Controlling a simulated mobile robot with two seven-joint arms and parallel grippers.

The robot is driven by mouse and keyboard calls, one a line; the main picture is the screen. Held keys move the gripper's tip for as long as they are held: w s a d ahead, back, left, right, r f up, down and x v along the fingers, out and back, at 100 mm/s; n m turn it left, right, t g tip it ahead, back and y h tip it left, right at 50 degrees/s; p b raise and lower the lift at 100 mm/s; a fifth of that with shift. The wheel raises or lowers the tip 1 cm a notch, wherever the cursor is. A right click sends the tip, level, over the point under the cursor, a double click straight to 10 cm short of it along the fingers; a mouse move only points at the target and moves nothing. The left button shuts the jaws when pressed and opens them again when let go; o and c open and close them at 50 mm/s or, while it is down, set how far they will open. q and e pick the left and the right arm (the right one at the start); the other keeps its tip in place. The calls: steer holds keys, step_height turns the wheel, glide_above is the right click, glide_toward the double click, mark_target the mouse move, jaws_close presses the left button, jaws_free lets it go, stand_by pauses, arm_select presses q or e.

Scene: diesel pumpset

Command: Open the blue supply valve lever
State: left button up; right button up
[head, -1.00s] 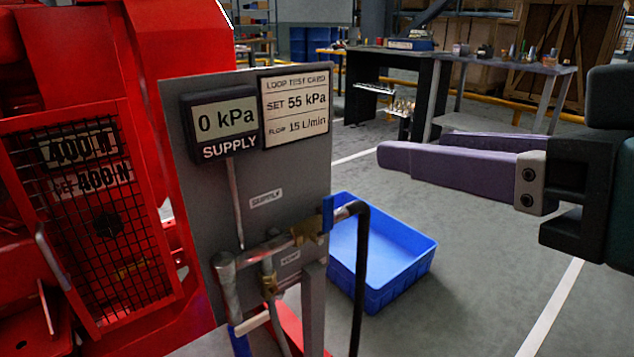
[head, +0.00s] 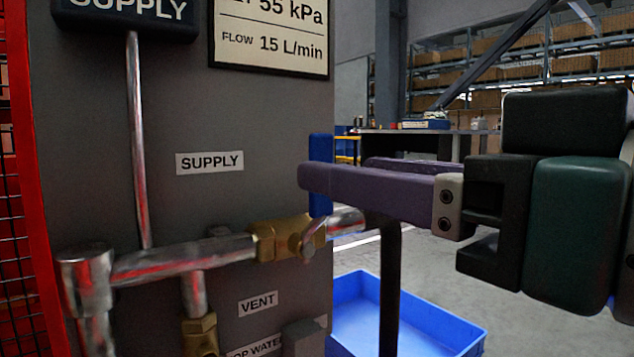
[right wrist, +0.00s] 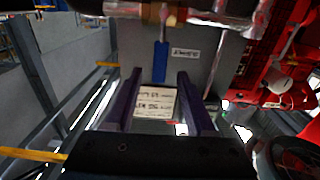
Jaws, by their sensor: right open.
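The blue supply valve lever (head: 320,148) stands upright on a brass valve body (head: 280,240) at the right edge of the grey panel. My right gripper (head: 334,170) comes in from the right with open purple fingers. In the head view its near finger crosses in front of the lever and hides its middle. In the right wrist view the lever (right wrist: 161,62) appears upside down, its free end between the two fingertips (right wrist: 158,74). I cannot tell whether a finger touches it. My left gripper is not in view.
The grey panel (head: 90,180) carries SUPPLY and VENT labels and metal pipes (head: 180,260). A black hose (head: 390,280) drops beside the valve. A blue crate (head: 465,346) sits on the floor behind it. Red guarding (head: 38,250) stands at left.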

steer(key=b+x, duration=0.2)
steer(key=x, duration=0.6)
steer(key=shift+b, duration=0.3)
jaws_close()
stand_by(1.0)
